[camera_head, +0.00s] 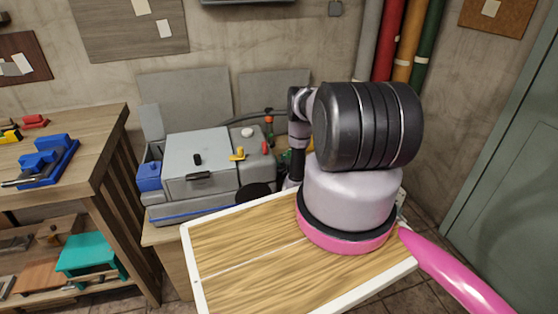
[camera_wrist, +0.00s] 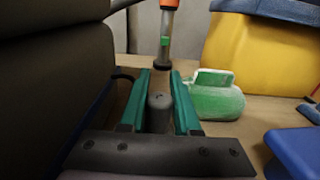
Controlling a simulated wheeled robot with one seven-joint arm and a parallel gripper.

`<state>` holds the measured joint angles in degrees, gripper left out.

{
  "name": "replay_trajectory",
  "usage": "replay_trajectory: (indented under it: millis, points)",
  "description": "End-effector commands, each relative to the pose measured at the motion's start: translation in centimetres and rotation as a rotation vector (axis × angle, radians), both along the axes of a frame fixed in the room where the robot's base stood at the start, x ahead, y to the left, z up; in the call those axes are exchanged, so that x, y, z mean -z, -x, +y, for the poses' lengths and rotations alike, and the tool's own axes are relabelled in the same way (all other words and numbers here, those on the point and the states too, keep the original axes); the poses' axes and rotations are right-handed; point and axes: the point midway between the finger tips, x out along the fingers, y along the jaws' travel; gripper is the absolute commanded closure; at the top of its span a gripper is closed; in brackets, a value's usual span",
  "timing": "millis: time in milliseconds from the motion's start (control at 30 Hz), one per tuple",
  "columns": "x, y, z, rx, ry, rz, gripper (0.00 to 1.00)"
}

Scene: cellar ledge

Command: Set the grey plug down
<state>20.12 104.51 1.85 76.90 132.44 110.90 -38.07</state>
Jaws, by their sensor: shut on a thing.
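My gripper (camera_wrist: 160,80) shows in the wrist view with its two teal fingers shut on a grey plug (camera_wrist: 160,112), a short grey cylinder between them. The plug's lower end is hidden, so I cannot tell whether it touches the surface below. In the head view my own arm hides the plug and most of the gripper.
An upright clear tube with an orange top (camera_wrist: 170,6) stands just beyond the fingers. A green block-like thing (camera_wrist: 213,100) sits close on the right, with a yellow object (camera_wrist: 255,50) behind and a blue one (camera_wrist: 297,150) nearer. A grey machine box (camera_head: 200,160) stands left.

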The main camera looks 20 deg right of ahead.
Motion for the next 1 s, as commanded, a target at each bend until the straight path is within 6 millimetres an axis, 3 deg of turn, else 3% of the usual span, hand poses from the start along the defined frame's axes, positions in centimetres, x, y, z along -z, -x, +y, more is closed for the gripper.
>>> replay_trajectory:
  millis: [367,400,467,833,1000]
  points:
    - [0.4,0.0,0.0,0.000,0.000,-0.001,1.00]
    - [0.4,-0.1,0.0,0.000,0.000,-0.001,0.62]
    - [0.4,-0.1,0.0,-0.001,0.000,-0.001,0.39]
    - [0.1,-0.1,0.0,-0.001,0.000,0.000,0.39]
    - [0.2,2.2,0.4,-0.001,-0.001,0.003,0.39]
